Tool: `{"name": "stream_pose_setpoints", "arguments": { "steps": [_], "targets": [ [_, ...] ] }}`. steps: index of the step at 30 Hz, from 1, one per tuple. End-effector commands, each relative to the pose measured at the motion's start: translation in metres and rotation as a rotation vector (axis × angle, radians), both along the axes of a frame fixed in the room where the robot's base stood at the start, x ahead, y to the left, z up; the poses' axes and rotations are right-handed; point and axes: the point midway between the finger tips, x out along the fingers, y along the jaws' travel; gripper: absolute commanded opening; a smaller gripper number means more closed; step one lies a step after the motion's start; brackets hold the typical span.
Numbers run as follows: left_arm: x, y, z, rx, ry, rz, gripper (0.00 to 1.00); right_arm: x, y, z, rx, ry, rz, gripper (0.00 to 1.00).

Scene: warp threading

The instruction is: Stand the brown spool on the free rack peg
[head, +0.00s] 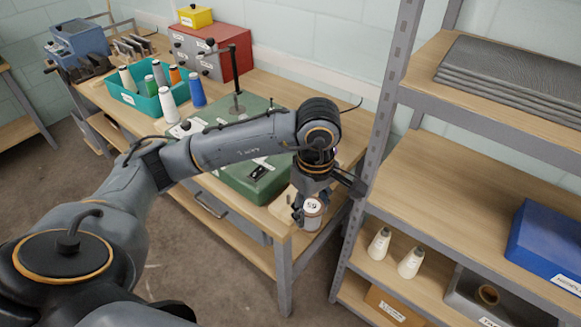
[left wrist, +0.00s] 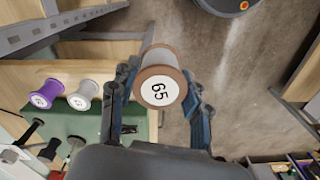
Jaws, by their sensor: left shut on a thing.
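The brown spool (left wrist: 160,82) has brown rims, grey thread and a label reading 65. My left gripper (left wrist: 158,100) is shut on it, with a finger on either side. In the head view the spool (head: 313,212) hangs in my left gripper (head: 306,196) near the table's front right corner. In the left wrist view a purple spool (left wrist: 47,93) and a grey spool (left wrist: 84,95) stand side by side left of the gripper. I cannot make out the free rack peg; my arm covers part of that area in the head view. My right gripper is not in view.
A green machine (head: 255,178) sits on the table beneath my left forearm. A teal bin (head: 146,104) of cones and a red drawer box (head: 222,62) are farther back. The grey shelf upright (head: 372,150) stands close right of the gripper. Two white cones (head: 379,243) stand on a shelf.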

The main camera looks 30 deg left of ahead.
Motion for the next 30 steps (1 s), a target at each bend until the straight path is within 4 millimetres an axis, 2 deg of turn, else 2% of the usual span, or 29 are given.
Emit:
{"name": "stream_pose_setpoints", "arguments": {
  "steps": [3, 8, 21, 30],
  "targets": [
    [0.015, 0.008, 0.003, -0.001, 0.001, 0.338, 0.24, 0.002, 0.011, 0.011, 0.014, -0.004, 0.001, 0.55],
    [0.032, 0.019, 0.003, -0.001, 0.000, 0.794, 0.24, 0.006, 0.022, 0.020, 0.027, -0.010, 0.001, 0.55],
    [0.071, 0.061, -0.006, -0.001, -0.005, 2.049, 0.24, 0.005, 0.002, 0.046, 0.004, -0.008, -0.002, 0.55],
    [0.086, 0.095, -0.016, -0.002, -0.009, 2.876, 0.24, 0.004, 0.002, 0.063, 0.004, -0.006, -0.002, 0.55]
  ]
}}
